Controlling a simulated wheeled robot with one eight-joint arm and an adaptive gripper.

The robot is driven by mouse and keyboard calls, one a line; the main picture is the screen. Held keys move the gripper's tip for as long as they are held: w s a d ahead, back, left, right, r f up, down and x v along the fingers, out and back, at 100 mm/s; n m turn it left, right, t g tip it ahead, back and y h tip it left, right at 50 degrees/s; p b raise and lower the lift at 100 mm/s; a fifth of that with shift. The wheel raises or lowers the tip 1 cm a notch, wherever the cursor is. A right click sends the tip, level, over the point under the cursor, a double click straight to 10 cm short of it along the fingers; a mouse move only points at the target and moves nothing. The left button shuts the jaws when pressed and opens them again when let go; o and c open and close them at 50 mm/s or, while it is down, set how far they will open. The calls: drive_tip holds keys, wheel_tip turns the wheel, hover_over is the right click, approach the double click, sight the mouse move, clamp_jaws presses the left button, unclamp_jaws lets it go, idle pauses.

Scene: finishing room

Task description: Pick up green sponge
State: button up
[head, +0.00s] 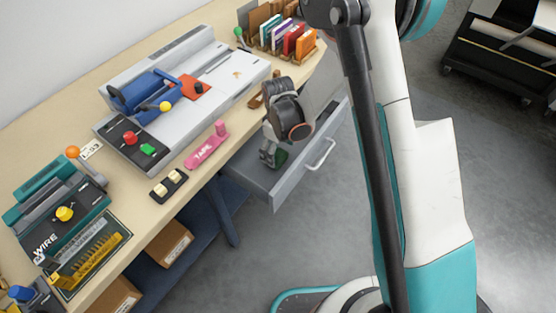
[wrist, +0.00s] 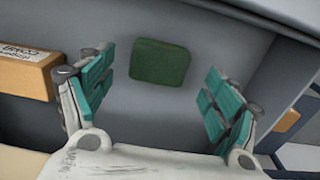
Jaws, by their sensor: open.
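The green sponge (wrist: 160,62) lies flat on the grey floor of an open drawer (wrist: 228,45). In the wrist view it sits ahead of my gripper (wrist: 153,93), between the two teal-padded fingers and a little beyond them. The fingers are spread wide and empty, not touching it. In the head view my gripper (head: 270,155) reaches down into the pulled-out drawer (head: 274,196) under the bench. A small dark green patch of the sponge (head: 282,156) shows beside the fingers; the rest is hidden by the gripper.
A cardboard box with printed lettering (wrist: 28,76) stands left of the gripper in the wrist view. Drawer walls and the handle (head: 321,155) surround the gripper. The bench above holds a pink tape holder (head: 207,148), a blue-handled machine (head: 145,92) and folders (head: 292,40).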

sight(278, 156)
wheel_tip(278, 156, down, 3)
drive_tip(key=shift+f+b, duration=0.15)
drive_tip(key=shift+b, duration=0.35)
drive_tip(key=c, duration=0.7)
drive_tip(key=shift+r, duration=0.2)
drive_tip(key=shift+c, duration=0.2)
wheel_tip(278, 156, up, 20)
drive_tip(key=p, duration=0.7)
drive_tip(key=shift+f, duration=0.1)
drive_tip(key=shift+c, duration=0.6)
